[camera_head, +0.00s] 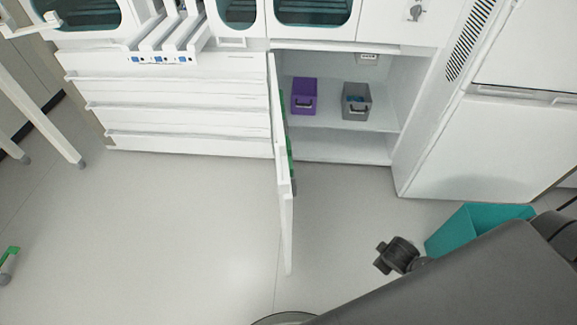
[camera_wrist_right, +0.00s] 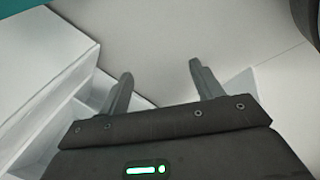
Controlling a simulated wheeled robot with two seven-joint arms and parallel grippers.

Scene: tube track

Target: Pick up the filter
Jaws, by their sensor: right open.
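I cannot make out a filter for certain in either view. In the head view, a purple bin (camera_head: 304,96) and a grey bin (camera_head: 356,103) stand side by side on the shelf of an open white cabinet (camera_head: 345,147). My left gripper is not in view.
The cabinet door (camera_head: 284,200) stands open, jutting out over the floor. White drawers (camera_head: 180,110) are left of it. A teal bin (camera_head: 470,228) stands at the right near a dark grey surface. The floor (camera_head: 190,230) in front of the drawers is clear.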

